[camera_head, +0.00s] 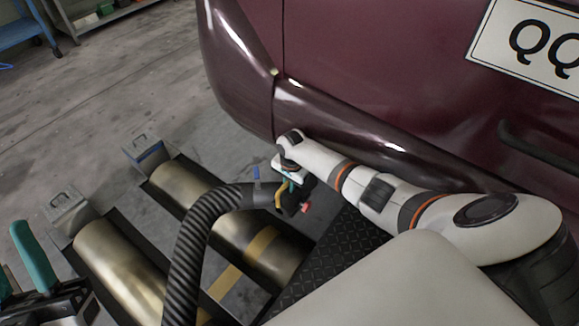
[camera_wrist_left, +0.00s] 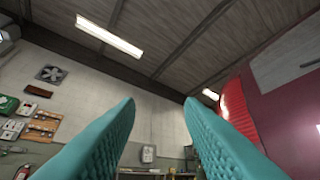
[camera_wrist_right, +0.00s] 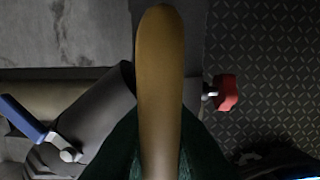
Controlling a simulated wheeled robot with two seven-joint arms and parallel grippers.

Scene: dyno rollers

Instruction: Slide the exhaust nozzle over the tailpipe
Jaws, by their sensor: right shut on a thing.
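The exhaust nozzle (camera_head: 262,194) is a dark cuff at the end of a black ribbed hose (camera_head: 189,255), below the maroon car's bumper. It has a blue lever, a red knob and an ochre handle. My right gripper (camera_head: 287,188) is shut on this handle. In the right wrist view the handle (camera_wrist_right: 160,85) stands between the dark green fingers, with the grey nozzle (camera_wrist_right: 95,118) to the left. My left gripper (camera_head: 14,246) is at the far left, open and empty; its teal fingers also show apart in the left wrist view (camera_wrist_left: 160,105). I cannot make out the tailpipe.
The car's bumper (camera_head: 345,125) hangs just above my right wrist. Brass-coloured rollers (camera_head: 125,265) and a dark tread plate (camera_head: 335,250) lie below. Open grey floor (camera_head: 110,90) is at the upper left, with a blue cart (camera_head: 20,32) and a shelf beyond.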

